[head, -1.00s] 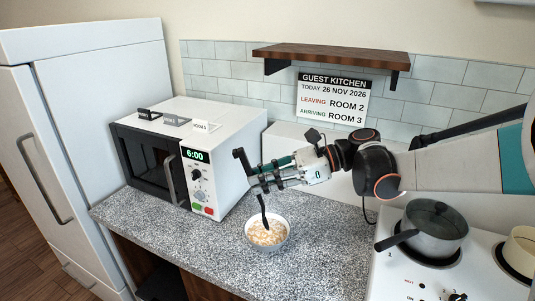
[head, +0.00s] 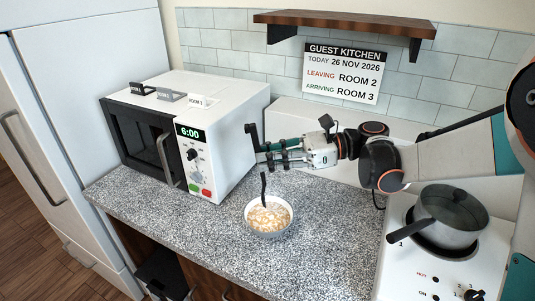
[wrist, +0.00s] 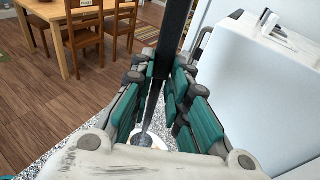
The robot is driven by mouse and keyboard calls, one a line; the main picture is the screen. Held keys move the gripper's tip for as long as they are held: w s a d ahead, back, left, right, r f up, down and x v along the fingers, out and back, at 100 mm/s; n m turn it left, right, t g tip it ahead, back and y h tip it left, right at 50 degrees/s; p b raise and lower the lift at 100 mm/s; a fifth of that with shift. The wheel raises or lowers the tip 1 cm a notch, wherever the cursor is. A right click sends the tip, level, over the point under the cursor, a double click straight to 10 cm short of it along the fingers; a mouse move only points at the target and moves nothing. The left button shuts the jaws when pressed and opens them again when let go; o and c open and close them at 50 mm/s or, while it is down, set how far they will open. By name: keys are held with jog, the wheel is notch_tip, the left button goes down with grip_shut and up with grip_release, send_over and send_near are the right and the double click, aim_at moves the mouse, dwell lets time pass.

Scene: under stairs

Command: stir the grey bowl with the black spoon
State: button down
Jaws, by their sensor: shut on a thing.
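The grey bowl (head: 268,234) stands on the speckled counter, full of a pale, lumpy food (head: 270,216). It shows only in small part in the wrist view, below the fingers. My gripper (head: 272,157) is above the bowl and shut on the black spoon (head: 263,190). The spoon's lower end stands in the food, near upright in the head view, and its tip is hidden there. In the wrist view the dark handle (wrist: 176,35) runs down between my teal-padded fingers (wrist: 165,92).
A white microwave (head: 222,150) stands close left of my gripper, with small tags on top. A lidded pot (head: 450,215) sits on the white stove (head: 400,270) at right. A wooden shelf (head: 345,24) hangs above. Counter around the bowl is clear.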

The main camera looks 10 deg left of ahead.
notch_tip(320, 180, down, 7)
jog(key=d+b, duration=0.1)
jog(key=b, duration=0.3)
jog(key=shift+b, duration=0.3)
jog(key=shift+d, duration=0.15)
dwell(1.0)
